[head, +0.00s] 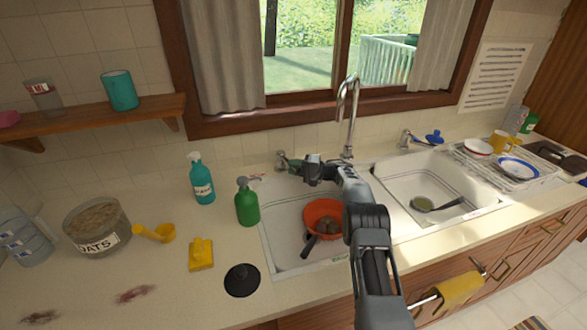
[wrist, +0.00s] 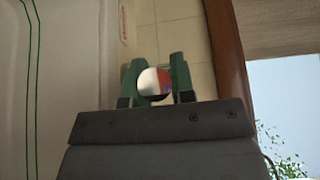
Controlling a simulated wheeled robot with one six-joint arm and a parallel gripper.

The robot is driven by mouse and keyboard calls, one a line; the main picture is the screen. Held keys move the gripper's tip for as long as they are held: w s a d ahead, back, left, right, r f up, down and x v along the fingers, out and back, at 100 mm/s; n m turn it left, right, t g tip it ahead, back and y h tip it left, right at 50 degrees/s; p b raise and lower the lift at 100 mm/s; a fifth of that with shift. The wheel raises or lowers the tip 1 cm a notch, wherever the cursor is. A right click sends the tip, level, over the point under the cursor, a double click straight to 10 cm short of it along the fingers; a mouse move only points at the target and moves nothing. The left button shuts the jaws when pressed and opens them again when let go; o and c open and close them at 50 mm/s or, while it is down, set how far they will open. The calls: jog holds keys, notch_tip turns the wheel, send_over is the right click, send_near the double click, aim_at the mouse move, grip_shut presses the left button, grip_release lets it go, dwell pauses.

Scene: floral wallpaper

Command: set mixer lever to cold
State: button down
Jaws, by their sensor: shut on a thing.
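The mixer lever (head: 281,160) is at the back left of the left sink, against the tiled wall. In the wrist view, its rounded end (wrist: 154,83) is whitish with a red and a blue patch on its right side. My gripper (head: 296,164) reaches over the left sink to the lever. In the wrist view, the green fingers of my gripper (wrist: 157,74) stand on both sides of the rounded end and are shut on it. My gripper partly hides the lever in the head view, so its exact angle cannot be told.
A tall faucet (head: 348,115) stands right of my gripper. A red colander (head: 322,213) is in the left sink below my arm. A green bottle (head: 247,204) and a teal bottle (head: 202,183) stand left of the sink.

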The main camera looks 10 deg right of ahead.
jog(key=shift+a, duration=0.1)
jog(key=c, duration=1)
grip_release()
jog(key=shift+o, duration=0.2)
jog(key=b+v, duration=0.1)
jog(key=v, duration=1.3)
jog(key=shift+b, duration=0.35)
jog(key=shift+c, duration=0.4)
